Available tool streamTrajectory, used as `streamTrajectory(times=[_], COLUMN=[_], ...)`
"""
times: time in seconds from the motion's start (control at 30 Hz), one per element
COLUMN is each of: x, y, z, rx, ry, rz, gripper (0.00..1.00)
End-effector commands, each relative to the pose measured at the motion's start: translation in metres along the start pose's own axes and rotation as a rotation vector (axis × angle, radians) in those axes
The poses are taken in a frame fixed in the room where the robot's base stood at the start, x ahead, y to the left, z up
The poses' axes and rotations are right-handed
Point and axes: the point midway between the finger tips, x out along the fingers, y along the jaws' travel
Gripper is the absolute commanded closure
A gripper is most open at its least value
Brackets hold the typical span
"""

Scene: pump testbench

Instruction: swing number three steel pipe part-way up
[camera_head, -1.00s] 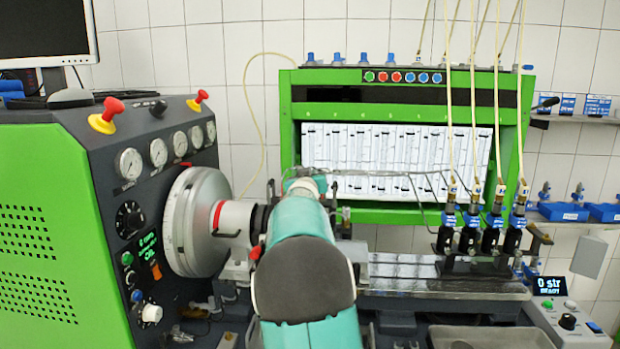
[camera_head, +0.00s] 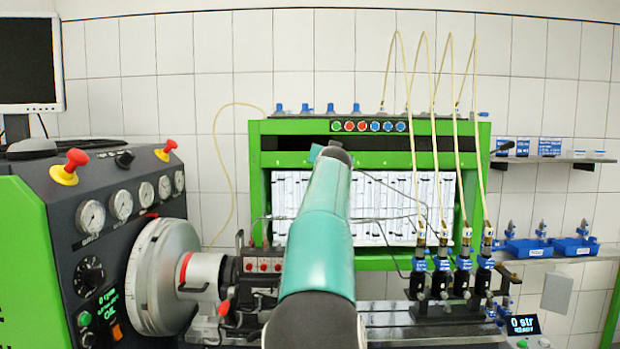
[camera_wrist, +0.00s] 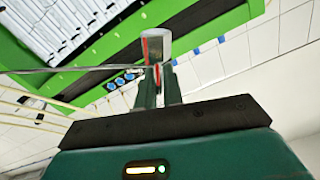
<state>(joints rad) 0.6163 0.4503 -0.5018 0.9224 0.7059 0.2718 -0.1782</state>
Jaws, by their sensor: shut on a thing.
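In the wrist view my gripper (camera_wrist: 158,82) is shut on a thin steel pipe (camera_wrist: 75,71), which runs out to the left from the fingers. In the head view my arm hides most of the gripper. A thin steel pipe (camera_head: 388,187) slopes from behind the raised arm end down right toward the injectors (camera_head: 440,273). Another steel pipe (camera_head: 385,236) runs lower, past the arm. I see no number on the pipes. A pale cylinder with a red stripe (camera_wrist: 157,45) shows just beyond the fingertips; I cannot tell what it is.
The green rack with white scale panel (camera_head: 257,190) stands behind my arm. The grey drive wheel (camera_head: 150,277) and gauge console (camera_head: 98,240) are on the left. Pale hoses (camera_head: 433,130) hang over the injectors. Blue stands (camera_head: 530,246) sit on the right shelf.

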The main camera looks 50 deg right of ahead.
Motion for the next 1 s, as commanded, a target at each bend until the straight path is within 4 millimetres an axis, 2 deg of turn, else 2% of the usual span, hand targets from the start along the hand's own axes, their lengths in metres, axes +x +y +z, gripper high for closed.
streamTrajectory(times=[0.03, 0.1, 0.3, 0.83, 0.87, 0.93, 1.0], x=[0.0, 0.0, 0.0, 0.001, 0.001, 0.001, 0.001], y=[0.01, 0.016, 0.029, 0.034, 0.034, 0.034, 0.033], z=[-0.01, -0.019, -0.037, -0.043, -0.043, -0.043, -0.043], rx=[0.013, 0.036, 0.084, 0.1, 0.1, 0.101, 0.101], ry=[0.003, 0.002, 0.0, -0.002, -0.002, -0.001, -0.001], rz=[0.006, 0.007, 0.005, 0.005, 0.005, 0.005, 0.004], gripper=[1.0, 1.0, 1.0, 1.0, 0.87, 0.74, 0.71])
